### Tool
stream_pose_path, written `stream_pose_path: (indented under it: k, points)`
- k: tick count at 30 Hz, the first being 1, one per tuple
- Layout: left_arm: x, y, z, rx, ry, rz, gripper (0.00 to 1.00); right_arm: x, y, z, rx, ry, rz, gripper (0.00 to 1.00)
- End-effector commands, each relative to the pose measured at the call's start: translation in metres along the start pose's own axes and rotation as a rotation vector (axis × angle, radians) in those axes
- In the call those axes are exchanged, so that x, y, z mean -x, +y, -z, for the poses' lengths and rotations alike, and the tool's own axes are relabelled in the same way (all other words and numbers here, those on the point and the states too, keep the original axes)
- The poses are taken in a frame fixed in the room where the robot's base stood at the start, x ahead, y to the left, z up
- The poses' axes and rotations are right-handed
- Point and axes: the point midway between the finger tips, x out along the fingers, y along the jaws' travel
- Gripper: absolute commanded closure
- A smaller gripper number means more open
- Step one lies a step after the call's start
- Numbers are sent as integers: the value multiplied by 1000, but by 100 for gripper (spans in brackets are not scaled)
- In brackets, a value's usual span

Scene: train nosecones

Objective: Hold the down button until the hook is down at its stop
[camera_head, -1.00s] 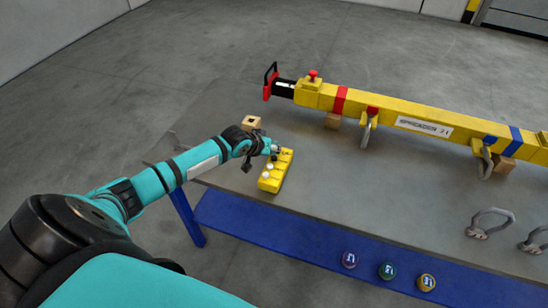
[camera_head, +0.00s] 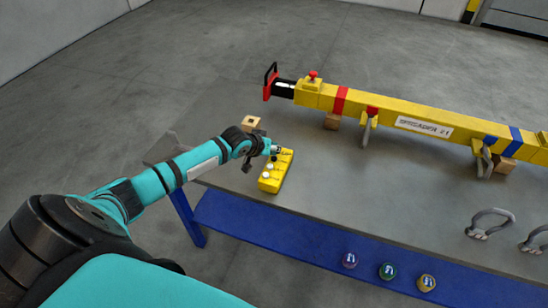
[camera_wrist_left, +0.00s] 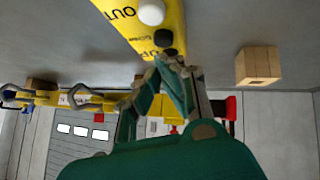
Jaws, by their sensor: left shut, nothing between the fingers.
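The yellow control box (camera_head: 270,184) lies on the grey table and carries a row of round buttons. In the left wrist view the box (camera_wrist_left: 122,15) shows the words OUT and UP, a white button (camera_wrist_left: 151,11) and a black button (camera_wrist_left: 161,39). My left gripper (camera_head: 276,151) is shut and empty at the box's far end. In the left wrist view its fingertips (camera_wrist_left: 172,63) are close to the UP label; I cannot tell whether they press a button. No hook is in view. My right gripper is not in view.
A yellow spreader beam (camera_head: 381,115) rests on wooden blocks across the table. A wooden block with a hole (camera_head: 251,123) stands beyond my left wrist. Loose shackles (camera_head: 489,223) lie at the right.

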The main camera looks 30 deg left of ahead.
Motion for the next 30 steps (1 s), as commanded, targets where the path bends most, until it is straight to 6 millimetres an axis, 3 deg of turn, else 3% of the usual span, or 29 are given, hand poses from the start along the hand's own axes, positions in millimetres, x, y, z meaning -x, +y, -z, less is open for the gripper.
stream_pose_path:
  k: [30]
  points:
    - [-8,-3,-8,0,-1,0,100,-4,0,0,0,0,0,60]
